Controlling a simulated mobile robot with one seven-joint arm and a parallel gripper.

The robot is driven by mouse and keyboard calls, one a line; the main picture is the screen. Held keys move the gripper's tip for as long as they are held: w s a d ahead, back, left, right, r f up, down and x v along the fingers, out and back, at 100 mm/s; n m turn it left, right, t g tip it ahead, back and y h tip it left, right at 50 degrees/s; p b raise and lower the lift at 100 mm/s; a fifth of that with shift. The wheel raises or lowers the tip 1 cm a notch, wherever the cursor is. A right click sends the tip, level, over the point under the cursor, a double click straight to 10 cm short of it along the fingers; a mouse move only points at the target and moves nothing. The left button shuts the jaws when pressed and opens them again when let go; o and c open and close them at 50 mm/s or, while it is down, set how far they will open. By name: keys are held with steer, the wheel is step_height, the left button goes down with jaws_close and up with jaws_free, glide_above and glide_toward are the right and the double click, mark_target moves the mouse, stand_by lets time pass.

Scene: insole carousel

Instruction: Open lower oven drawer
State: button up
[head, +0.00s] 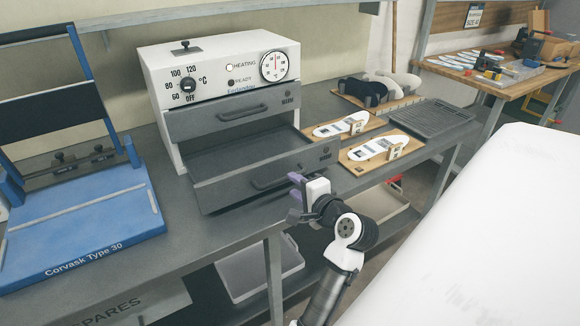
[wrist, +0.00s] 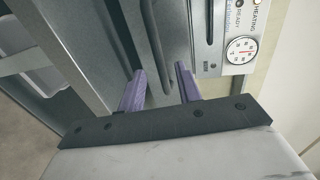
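The white oven (head: 215,68) stands on the grey bench with two grey drawers. The upper drawer (head: 230,112) looks nearly closed. The lower drawer (head: 265,175) is pulled out, and the visible part of its inside looks empty. Its bar handle (head: 272,181) is on the front face. My gripper (head: 294,188) is at the right end of that handle, in front of the drawer. In the wrist view its purple fingers (wrist: 160,88) are apart, with the handle (wrist: 156,50) ending in the gap between them. I cannot tell whether they touch it.
Two wooden boards with white insoles (head: 342,127) lie right of the oven, near a dark ribbed tray (head: 432,118). A blue press (head: 85,215) stands at the left. A grey bin (head: 258,265) sits under the bench. A white surface (head: 500,220) fills the right side.

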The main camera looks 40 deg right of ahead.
steer(key=b+v, duration=0.1)
steer(key=v, duration=0.8)
steer(key=shift+s, duration=0.35)
steer(key=shift+r, duration=0.1)
